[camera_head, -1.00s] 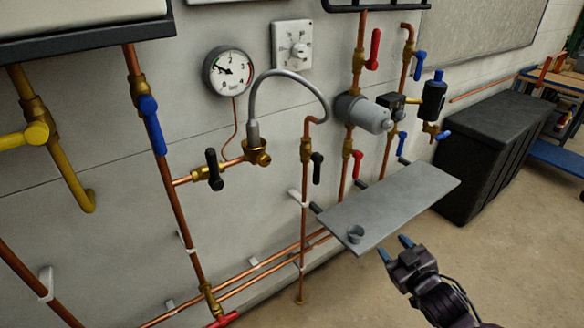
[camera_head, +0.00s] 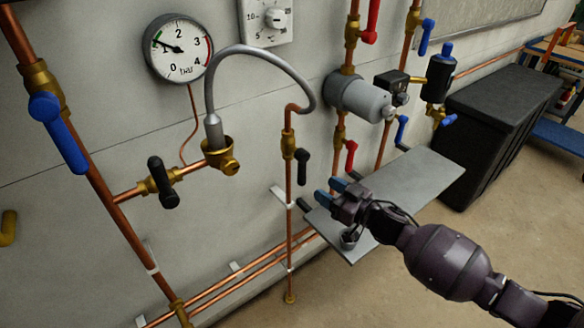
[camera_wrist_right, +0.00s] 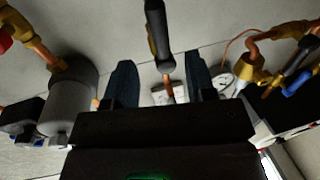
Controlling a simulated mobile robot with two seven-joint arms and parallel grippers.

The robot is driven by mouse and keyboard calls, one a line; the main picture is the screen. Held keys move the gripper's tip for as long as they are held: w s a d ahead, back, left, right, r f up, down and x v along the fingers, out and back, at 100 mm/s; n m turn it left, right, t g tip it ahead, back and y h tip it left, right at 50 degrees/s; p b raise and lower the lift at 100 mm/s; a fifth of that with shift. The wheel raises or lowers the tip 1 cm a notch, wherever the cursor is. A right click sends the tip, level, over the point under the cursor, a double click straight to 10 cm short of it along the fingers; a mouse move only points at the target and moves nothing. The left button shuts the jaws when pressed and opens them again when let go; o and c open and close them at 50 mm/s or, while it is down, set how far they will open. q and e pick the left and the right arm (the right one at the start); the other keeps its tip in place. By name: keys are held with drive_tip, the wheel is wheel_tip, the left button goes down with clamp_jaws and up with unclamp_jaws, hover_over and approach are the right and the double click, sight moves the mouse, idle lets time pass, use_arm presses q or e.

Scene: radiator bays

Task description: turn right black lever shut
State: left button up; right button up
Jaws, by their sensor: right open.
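The right black lever (camera_head: 302,167) hangs down beside its vertical copper pipe, roughly parallel to it, below a brass valve body (camera_head: 288,145). My right gripper (camera_head: 329,190) is open, with its blue fingertips just to the right of and slightly below the lever. In the right wrist view the lever (camera_wrist_right: 158,30) lies between the lines of the two open fingers (camera_wrist_right: 159,68), beyond their tips. The fingers do not appear to touch it. Another black lever (camera_head: 163,182) sits on the horizontal branch to the left. My left gripper is not in view.
A curved grey hose (camera_head: 262,50) arches above the lever. A grey cylinder (camera_head: 358,97) and red lever (camera_head: 351,156) are to the right. A gauge (camera_head: 178,47) hangs upper left.

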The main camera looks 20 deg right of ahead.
sight(305, 177)
drive_tip(key=x, duration=0.5)
drive_tip(key=shift+w+a+f+b, duration=0.1)
drive_tip(key=shift+w+a+b, duration=0.1)
drive_tip(key=shift+b, duration=0.2)
drive_tip(key=x, duration=0.4)
drive_tip(key=shift+w+b, duration=0.25)
drive_tip(key=shift+b, duration=0.1)
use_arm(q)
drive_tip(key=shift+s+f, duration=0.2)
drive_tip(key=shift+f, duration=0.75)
use_arm(e)
drive_tip(key=shift+w+a, duration=0.25)
drive_tip(key=shift+w, duration=0.1)
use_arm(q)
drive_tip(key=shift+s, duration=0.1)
use_arm(e)
drive_tip(key=shift+c, duration=0.6)
clamp_jaws()
